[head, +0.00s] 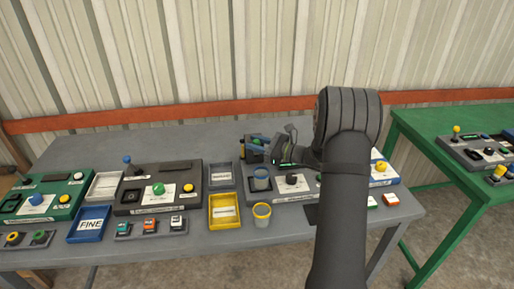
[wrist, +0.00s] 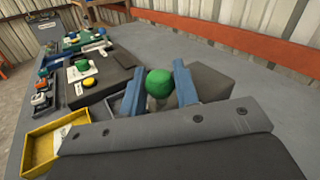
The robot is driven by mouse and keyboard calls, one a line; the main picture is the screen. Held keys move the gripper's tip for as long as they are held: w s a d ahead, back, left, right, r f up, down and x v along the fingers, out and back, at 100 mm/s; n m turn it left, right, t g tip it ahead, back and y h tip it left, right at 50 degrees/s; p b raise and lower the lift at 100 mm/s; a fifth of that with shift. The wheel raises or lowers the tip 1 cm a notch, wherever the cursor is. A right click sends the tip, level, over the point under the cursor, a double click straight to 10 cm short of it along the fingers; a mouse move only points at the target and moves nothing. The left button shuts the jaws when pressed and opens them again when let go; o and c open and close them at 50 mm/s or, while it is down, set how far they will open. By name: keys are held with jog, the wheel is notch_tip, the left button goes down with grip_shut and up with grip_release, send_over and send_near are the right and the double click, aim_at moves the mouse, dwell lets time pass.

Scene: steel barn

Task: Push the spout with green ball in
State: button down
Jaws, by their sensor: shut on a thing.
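In the wrist view, a green ball (wrist: 159,81) sits between the two blue fingers of my gripper (wrist: 160,90). The fingers are shut on it from both sides. The spout itself is mostly hidden behind the fingers and the gripper body. In the head view, my gripper (head: 262,153) is at the back left of the right-hand grey station (head: 285,196). The held ball cannot be made out there.
A yellow tray (head: 224,224) and a yellow-rimmed cup (head: 262,216) stand in front. A blue FINE tray (head: 90,238) is farther left. The table's back strip is mostly clear.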

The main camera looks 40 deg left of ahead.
jog(key=shift+w+a+r, duration=0.1)
jog(key=shift+w, duration=0.1)
jog(key=c, duration=1.1)
grip_release()
jog(key=w+d, duration=0.1)
jog(key=d, duration=0.4)
jog(key=w+d, duration=0.1)
jog(key=d, duration=0.5)
jog(key=w+d, duration=0.1)
jog(key=d, duration=0.5)
jog(key=shift+w, duration=0.2)
jog(key=shift+a, duration=0.1)
jog(key=s+a, duration=0.1)
jog(key=a, duration=0.4)
jog(key=s+a, duration=0.1)
jog(key=a, duration=0.5)
jog(key=s+a, duration=0.1)
jog(key=a, duration=0.5)
jog(key=shift+s, duration=0.25)
jog(key=shift+s+d, duration=0.15)
jog(key=shift+d, duration=0.1)
